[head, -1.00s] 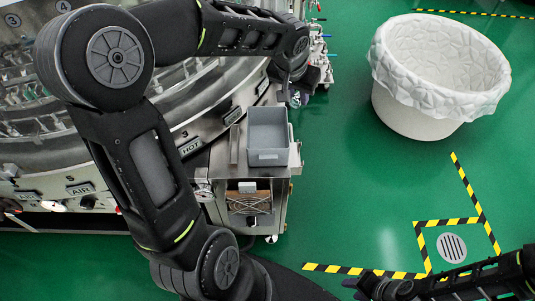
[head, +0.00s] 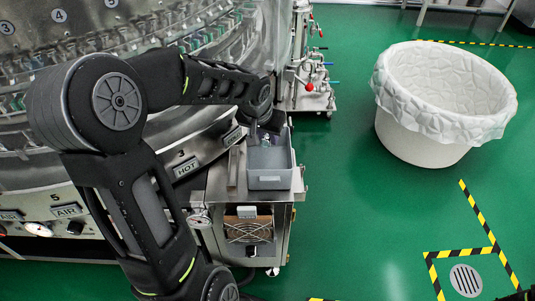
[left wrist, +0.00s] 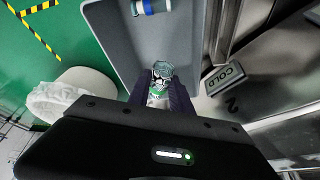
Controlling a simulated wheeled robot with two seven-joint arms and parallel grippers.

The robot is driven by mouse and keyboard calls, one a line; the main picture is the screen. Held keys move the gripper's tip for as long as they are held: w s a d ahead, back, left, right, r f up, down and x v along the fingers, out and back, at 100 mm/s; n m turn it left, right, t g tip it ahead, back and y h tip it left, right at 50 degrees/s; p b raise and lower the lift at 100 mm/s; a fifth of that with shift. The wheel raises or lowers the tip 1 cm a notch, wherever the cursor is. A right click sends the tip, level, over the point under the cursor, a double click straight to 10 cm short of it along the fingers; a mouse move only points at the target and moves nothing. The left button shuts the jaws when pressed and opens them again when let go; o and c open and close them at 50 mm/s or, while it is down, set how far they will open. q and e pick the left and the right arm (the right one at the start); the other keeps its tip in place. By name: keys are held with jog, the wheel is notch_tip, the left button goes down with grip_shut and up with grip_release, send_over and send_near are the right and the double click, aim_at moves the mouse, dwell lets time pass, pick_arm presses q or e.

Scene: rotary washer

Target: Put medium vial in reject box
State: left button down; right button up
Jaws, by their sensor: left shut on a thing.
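My left gripper (head: 263,133) is over the back part of an open grey box (head: 270,183) on a steel cart. It is shut on a small clear glass vial (left wrist: 162,71), which shows between the dark fingers (left wrist: 159,95) in the left wrist view. The grey box (left wrist: 112,36) lies beyond the fingertips there. A white and blue vial-like item (left wrist: 152,6) lies in that box. I cannot tell whether the held vial touches the box. My right gripper is not in view.
The round steel washer (head: 60,150) fills the left, with a HOT plate (head: 186,168) beside the cart (head: 245,222). A white lined bin (head: 420,150) stands on the green floor at right. Striped tape and a drain (head: 466,280) mark the floor.

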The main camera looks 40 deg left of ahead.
aim_at(269, 157)
pick_arm(q)
jog(key=shift+f, duration=0.3)
jog(key=shift+f+b, duration=0.65)
jog(key=shift+f, duration=1.85)
jog(key=shift+f, duration=0.1)
jog(key=shift+f+b, duration=0.5)
jog(key=shift+b, duration=0.15)
jog(key=c, duration=1.2)
grip_release()
jog(key=shift+o, duration=0.2)
